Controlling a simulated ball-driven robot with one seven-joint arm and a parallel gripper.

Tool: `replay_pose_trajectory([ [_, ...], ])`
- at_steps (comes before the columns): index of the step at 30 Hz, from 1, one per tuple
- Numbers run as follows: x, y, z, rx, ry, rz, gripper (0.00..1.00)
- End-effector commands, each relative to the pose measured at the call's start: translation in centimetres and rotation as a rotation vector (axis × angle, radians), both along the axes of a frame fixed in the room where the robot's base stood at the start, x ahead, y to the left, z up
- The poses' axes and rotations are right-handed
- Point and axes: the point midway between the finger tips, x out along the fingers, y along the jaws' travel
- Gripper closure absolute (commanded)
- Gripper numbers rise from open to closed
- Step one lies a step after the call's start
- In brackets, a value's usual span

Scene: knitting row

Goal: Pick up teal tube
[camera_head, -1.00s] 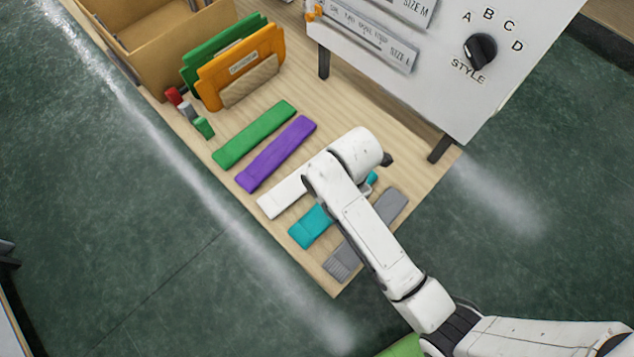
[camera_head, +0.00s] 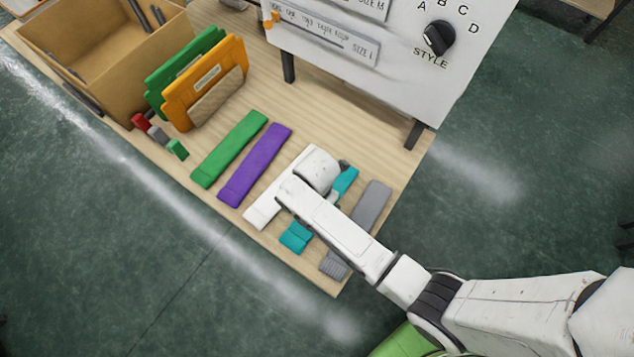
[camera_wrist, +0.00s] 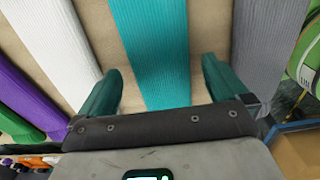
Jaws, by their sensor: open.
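The teal tube (camera_head: 344,184) lies flat on the wooden table, between the white tube and the grey tube. My arm covers its middle in the head view, and its lower end (camera_head: 296,236) shows beyond the arm. In the wrist view the ribbed teal tube (camera_wrist: 150,45) runs down between the two fingers of my gripper (camera_wrist: 160,90). The fingers are apart, one on each side of it, with gaps of bare table between. The gripper is open and empty. The wrist view does not clearly show how high the fingers are above the table.
The white tube (camera_head: 262,207) and grey tube (camera_head: 370,205) lie close on either side. Purple (camera_head: 255,165) and green (camera_head: 228,150) tubes lie further left. A panel with a STYLE knob (camera_head: 439,38) stands behind on legs. Folders (camera_head: 205,85) and a cardboard box (camera_head: 95,50) are at the back left.

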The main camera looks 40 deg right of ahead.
Motion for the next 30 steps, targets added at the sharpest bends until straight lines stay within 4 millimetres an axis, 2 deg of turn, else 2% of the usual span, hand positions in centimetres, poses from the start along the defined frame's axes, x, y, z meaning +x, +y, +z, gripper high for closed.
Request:
replay_pose_trajectory([
  [3, -0.04, -0.02, -1.16, 0.000, 0.001, 0.000, 0.00],
  [11, -0.02, -0.02, -1.41, 0.000, -0.001, -0.001, 0.00],
  [27, -0.05, -0.02, -1.40, 0.000, -0.001, -0.001, 0.50],
  [30, -0.04, -0.02, -1.39, 0.000, -0.001, -0.001, 0.55],
])
